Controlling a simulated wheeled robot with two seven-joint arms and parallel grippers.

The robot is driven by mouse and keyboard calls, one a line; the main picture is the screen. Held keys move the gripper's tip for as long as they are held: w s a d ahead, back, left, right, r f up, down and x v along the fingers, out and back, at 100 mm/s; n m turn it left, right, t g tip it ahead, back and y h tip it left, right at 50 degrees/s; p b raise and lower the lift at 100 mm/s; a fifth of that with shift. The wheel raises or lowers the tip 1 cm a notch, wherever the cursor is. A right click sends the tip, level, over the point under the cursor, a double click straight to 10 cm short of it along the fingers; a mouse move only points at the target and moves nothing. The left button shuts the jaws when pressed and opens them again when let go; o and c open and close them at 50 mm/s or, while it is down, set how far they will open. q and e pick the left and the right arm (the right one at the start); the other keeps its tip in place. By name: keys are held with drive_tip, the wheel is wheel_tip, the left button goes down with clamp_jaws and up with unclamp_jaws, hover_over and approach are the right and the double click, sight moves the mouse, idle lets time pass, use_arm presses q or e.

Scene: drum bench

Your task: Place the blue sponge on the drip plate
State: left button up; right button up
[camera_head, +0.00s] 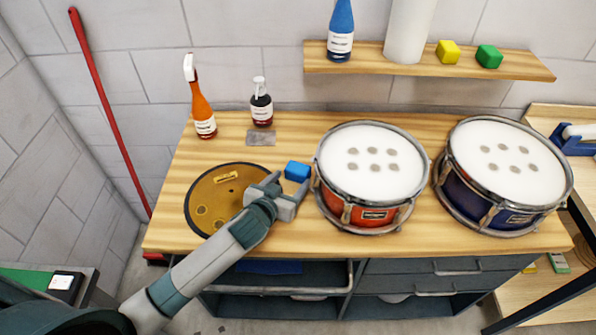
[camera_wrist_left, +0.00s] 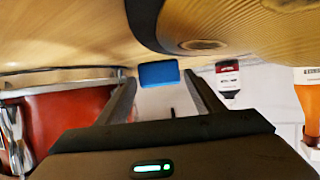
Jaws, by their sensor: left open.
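The blue sponge (camera_head: 297,171) lies on the wooden bench top between the brass cymbal and the red drum. A small flat grey plate (camera_head: 261,138), which looks like the drip plate, lies behind it to the left, in front of a dark bottle; nothing is seen lying on it. My left gripper (camera_head: 288,184) is open and low over the bench, just in front of the sponge. In the left wrist view the sponge (camera_wrist_left: 158,73) shows between the two finger tips (camera_wrist_left: 158,80), apparently not clamped. My right gripper is not in view.
The cymbal (camera_head: 206,193) lies left of and partly under my left arm. The red drum (camera_head: 368,178) stands close right of the sponge, with a blue drum (camera_head: 503,175) beyond. The dark bottle (camera_head: 261,103) and an orange spray bottle (camera_head: 203,110) stand at the back.

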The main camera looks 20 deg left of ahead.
sight(295, 176)
use_arm(q)
drive_tip(key=shift+w+p, duration=0.3)
drive_tip(key=shift+w, duration=0.15)
drive_tip(key=p+x, duration=0.1)
drive_tip(key=x, duration=0.1)
drive_tip(key=shift+w+d, duration=0.15)
drive_tip(key=shift+w, duration=0.15)
drive_tip(key=shift+w+d+f, duration=0.1)
drive_tip(key=shift+w+f, duration=0.25)
drive_tip(key=shift+w, duration=0.05)
drive_tip(key=shift+c, duration=0.2)
drive_tip(key=c, duration=0.7)
drive_tip(key=shift+r, duration=0.15)
